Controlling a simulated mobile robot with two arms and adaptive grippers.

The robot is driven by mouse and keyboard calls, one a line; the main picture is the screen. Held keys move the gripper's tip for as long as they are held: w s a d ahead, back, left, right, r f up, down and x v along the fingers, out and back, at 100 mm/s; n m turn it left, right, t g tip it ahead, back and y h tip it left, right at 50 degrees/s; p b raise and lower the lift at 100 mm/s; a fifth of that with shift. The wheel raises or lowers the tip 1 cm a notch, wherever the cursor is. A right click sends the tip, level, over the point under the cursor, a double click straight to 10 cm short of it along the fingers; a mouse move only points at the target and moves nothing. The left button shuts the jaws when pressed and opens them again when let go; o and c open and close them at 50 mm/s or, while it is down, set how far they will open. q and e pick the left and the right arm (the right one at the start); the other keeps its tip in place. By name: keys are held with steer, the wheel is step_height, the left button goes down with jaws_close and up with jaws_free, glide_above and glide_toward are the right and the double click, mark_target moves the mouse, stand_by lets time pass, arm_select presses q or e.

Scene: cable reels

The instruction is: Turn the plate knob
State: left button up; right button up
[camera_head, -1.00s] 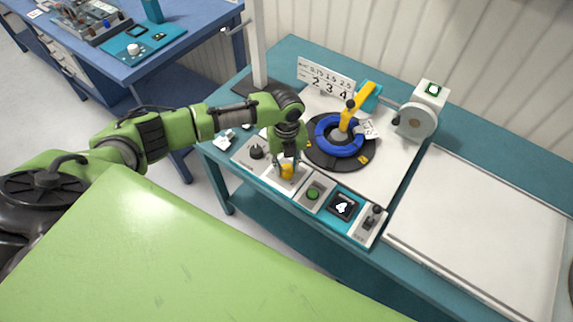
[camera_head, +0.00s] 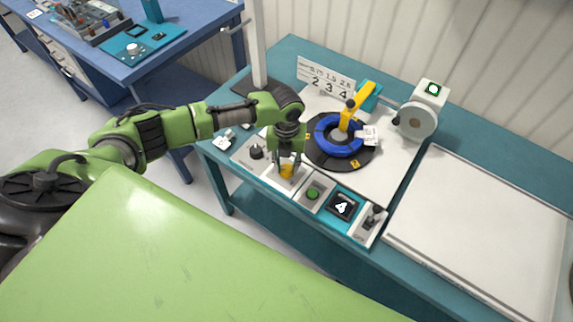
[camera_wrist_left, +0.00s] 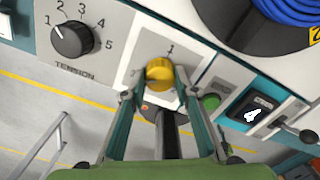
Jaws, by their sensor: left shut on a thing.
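The yellow knob (camera_head: 286,172) stands on the white and teal control panel on the bench. My left gripper (camera_head: 288,168) reaches down over it with its fingers on both sides, shut on the knob. In the left wrist view the yellow knob (camera_wrist_left: 159,72) sits between the fingertips, on a panel with a "1" above it. The black round plate (camera_head: 318,150) lies behind the panel and carries a blue cable coil (camera_head: 324,135) under a yellow arm (camera_head: 356,102). My right gripper is not in view.
Close to the knob are a black tension dial (camera_wrist_left: 73,39), a green button (camera_head: 313,193), a black display (camera_head: 342,205) and a lever (camera_head: 374,215). A grey wheel unit (camera_head: 418,120) stands behind right. A white board (camera_head: 480,225) lies at right.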

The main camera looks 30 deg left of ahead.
mark_target(287, 169)
arm_select(q)
steer(key=o, duration=1.1)
step_height(287, 169, up, 12)
